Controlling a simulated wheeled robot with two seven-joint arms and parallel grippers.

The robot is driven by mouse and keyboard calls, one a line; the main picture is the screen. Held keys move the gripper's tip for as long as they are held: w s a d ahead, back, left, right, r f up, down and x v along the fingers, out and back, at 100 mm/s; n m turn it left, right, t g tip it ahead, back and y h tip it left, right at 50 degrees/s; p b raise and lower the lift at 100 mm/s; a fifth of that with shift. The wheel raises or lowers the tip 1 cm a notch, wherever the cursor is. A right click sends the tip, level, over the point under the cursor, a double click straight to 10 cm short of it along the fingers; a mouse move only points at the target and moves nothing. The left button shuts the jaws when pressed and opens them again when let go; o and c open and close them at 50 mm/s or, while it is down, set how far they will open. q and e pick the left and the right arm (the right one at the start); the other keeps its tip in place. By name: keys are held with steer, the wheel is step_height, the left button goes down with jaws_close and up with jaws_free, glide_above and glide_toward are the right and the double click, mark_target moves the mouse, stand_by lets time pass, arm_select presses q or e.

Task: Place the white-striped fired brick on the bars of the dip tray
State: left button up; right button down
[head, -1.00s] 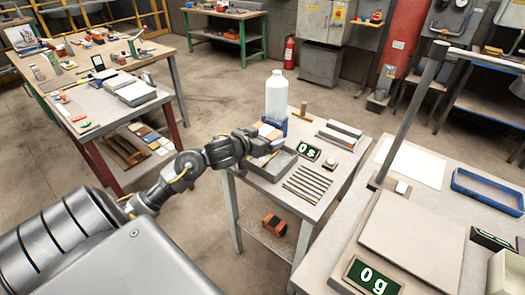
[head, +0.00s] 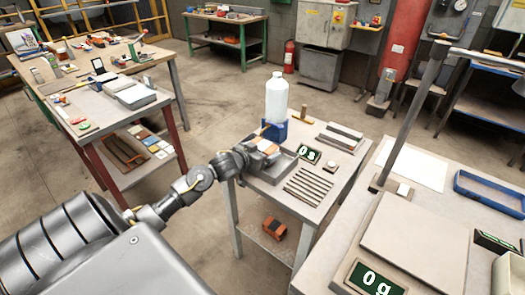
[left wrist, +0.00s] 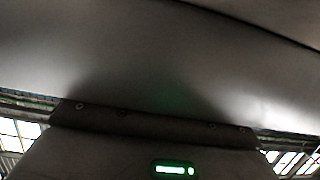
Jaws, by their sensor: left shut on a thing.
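My left gripper (head: 262,151) is shut on the fired brick (head: 266,145), an orange block with a pale part showing. The gripper partly covers the brick, and its stripes are too small to make out. The grey dip tray (head: 281,169) is on the small table, just below and right of the gripper. The brick appears at the tray's far left side; I cannot tell whether it touches anything. The tray's bars are not clear at this size. The left wrist view shows only dark grey surfaces and a green light, with no fingers or brick. My right gripper is not in view.
A white bottle (head: 276,97) in a blue holder (head: 275,131) stands behind the tray. A slatted rack (head: 308,186) and a timer display (head: 308,154) are to its right. A scale (head: 415,240) is on the nearer table. The small table's front corner is clear.

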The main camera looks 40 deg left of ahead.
arm_select(q)
steer(key=shift+f, duration=0.15)
steer(key=o, duration=0.9)
steer(key=v, duration=1.2)
steer(key=shift+r, duration=0.25)
steer(key=shift+d+f, duration=0.1)
